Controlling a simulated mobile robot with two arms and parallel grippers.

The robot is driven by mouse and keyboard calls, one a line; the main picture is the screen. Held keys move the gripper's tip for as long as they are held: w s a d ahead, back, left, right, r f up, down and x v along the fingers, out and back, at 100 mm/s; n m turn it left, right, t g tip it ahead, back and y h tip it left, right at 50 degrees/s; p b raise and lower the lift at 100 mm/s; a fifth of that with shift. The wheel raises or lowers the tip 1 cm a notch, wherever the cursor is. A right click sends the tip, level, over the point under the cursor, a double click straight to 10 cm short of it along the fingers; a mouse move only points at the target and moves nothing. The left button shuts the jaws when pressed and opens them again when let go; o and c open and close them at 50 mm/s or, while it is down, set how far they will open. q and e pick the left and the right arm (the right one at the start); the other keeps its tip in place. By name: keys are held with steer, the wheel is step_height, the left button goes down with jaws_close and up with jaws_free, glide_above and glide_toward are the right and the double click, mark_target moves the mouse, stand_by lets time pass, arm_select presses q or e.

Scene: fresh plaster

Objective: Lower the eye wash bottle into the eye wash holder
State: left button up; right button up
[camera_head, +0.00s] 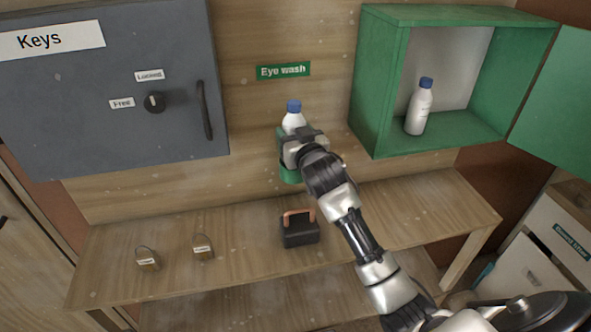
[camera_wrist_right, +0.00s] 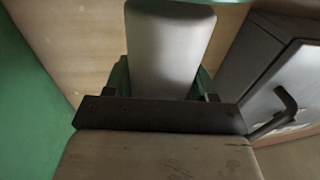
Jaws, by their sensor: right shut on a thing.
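A white eye wash bottle (camera_head: 293,119) with a blue cap is upright at the green eye wash holder (camera_head: 290,175) on the wall, below the "Eye wash" sign. My right gripper (camera_head: 300,140) is shut on this bottle and covers much of it and of the holder. In the right wrist view the white bottle (camera_wrist_right: 170,50) stands between the fingers, with green holder parts (camera_wrist_right: 120,78) beside it. How deep the bottle sits in the holder is hidden. My left gripper is not in view.
A second white bottle (camera_head: 419,108) stands in the open green cabinet (camera_head: 380,80) at right. A grey key cabinet (camera_head: 100,110) hangs at left. The wooden bench (camera_head: 235,265) below carries two padlocks (camera_head: 202,248) and a black box with an orange handle (camera_head: 300,232).

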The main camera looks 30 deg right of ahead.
mark_target(293, 177)
steer(key=shift+f+b, duration=1.55)
steer(key=shift+f, duration=0.85)
stand_by(1.4)
steer(key=o, duration=1.2)
steer(key=shift+f, duration=0.1)
steer(key=shift+c, duration=0.2)
